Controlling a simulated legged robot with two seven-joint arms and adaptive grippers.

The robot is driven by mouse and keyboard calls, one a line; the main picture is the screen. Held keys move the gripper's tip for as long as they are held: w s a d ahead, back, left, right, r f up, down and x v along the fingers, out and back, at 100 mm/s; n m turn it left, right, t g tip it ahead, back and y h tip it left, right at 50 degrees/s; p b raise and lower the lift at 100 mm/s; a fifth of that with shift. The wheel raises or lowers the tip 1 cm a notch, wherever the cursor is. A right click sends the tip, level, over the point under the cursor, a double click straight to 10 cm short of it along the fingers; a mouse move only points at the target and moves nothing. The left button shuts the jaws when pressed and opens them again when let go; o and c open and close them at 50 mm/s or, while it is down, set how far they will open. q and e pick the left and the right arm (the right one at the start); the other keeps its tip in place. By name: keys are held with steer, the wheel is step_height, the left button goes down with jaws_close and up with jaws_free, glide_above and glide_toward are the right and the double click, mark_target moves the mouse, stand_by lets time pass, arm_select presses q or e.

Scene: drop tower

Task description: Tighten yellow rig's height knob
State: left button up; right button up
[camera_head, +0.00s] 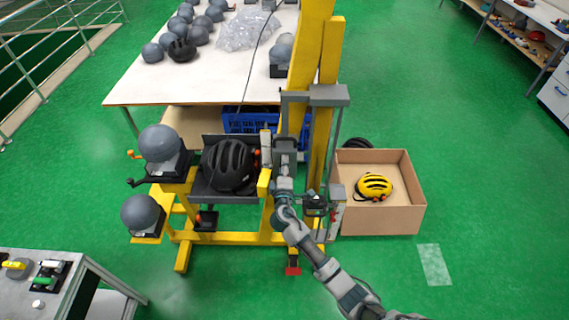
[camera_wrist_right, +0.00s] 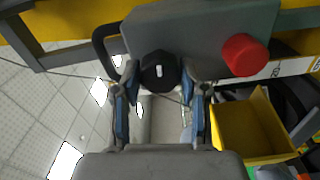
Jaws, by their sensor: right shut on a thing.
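The yellow rig (camera_head: 328,80) stands in the middle of the head view, with a tall post and a grey carriage. My right gripper (camera_head: 284,160) is at the rig's grey carriage, just right of the black helmet (camera_head: 230,166). In the right wrist view, my right gripper (camera_wrist_right: 161,88) is shut on a black knob (camera_wrist_right: 160,68) on the grey block (camera_wrist_right: 200,30), one finger on each side. A red knob (camera_wrist_right: 243,54) sits to the right on the same block, apart from the fingers. My left gripper is not in view.
Grey headforms (camera_head: 160,143) stand on the rig's left side. A cardboard box (camera_head: 380,220) with a yellow helmet (camera_head: 373,186) is on the floor to the right. A white table (camera_head: 150,88) and a blue crate (camera_head: 240,122) are behind. The green floor at front right is mostly free.

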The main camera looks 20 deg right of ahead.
steer(key=shift+a+n+p, duration=0.1)
steer(key=shift+n+p, duration=0.2)
steer(key=shift+n, duration=0.4)
steer(key=shift+f, duration=0.1)
steer(key=o, duration=0.9)
steer(key=shift+c, duration=0.2)
steer(key=shift+o, duration=1.3)
steer(key=shift+w+a, duration=0.1)
steer(key=v, duration=1.2)
